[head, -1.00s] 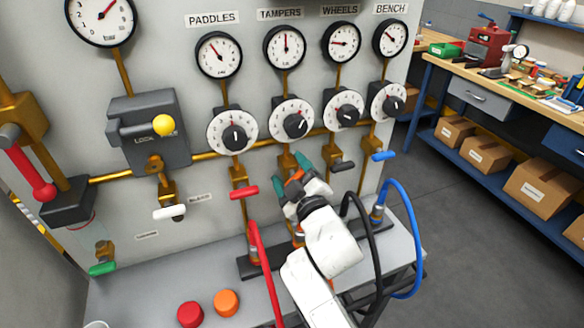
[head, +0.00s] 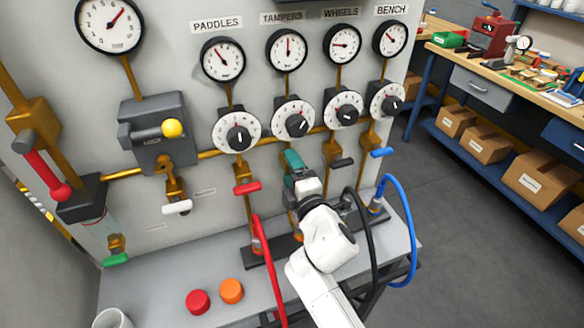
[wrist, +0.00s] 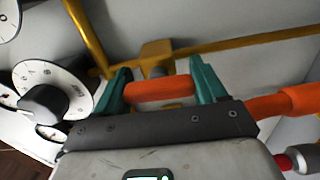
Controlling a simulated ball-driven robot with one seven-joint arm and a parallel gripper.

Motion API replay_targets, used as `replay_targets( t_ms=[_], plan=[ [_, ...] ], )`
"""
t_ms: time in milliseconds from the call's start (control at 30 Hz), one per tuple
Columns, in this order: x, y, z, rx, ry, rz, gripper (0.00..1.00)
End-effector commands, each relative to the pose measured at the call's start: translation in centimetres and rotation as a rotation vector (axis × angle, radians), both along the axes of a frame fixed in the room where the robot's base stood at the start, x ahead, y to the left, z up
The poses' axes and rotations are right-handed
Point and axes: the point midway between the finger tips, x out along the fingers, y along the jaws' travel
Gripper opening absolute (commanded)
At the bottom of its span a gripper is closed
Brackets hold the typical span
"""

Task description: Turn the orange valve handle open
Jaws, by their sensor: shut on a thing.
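The orange valve handle (wrist: 160,90) shows in the wrist view as a short bar lying between my two teal fingers, one at each end. My gripper (wrist: 163,88) is shut on it. A brass valve body (wrist: 157,58) is just behind the handle. In the head view my gripper (head: 293,165) is at the brass pipe below the TAMPERS dial, and it hides the orange handle there. The TAMPERS gauge (head: 287,49) has its needle pointing about straight up.
A red handle (head: 247,187) is left of my gripper, a black handle (head: 342,162) and a blue handle (head: 382,152) are to the right. Red (head: 258,240), black (head: 368,250) and blue (head: 400,205) hoses rise close to my arm. Red (head: 198,301) and orange (head: 231,291) buttons are on the ledge.

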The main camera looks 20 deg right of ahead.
Motion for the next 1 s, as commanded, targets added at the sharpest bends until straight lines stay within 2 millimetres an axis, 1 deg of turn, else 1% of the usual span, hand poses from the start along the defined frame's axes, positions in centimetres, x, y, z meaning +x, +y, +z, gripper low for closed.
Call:
replay_targets(
  t_ms=[233, 667, 700, 867, 900, 1000],
  plan=[
    [-0.02, 0.14, -0.14, -0.050, 0.002, 0.002, 0.40],
    [-0.02, 0.15, -0.20, -0.056, 0.002, 0.002, 0.40],
    [-0.02, 0.15, -0.20, -0.056, 0.002, 0.002, 0.75],
    [-0.01, 0.10, -0.16, -0.055, 0.002, 0.002, 0.90],
    [-0.01, 0.09, -0.14, -0.055, 0.001, 0.001, 0.92],
    [-0.01, 0.05, -0.12, -0.054, 0.001, 0.001, 0.92]
  ],
)
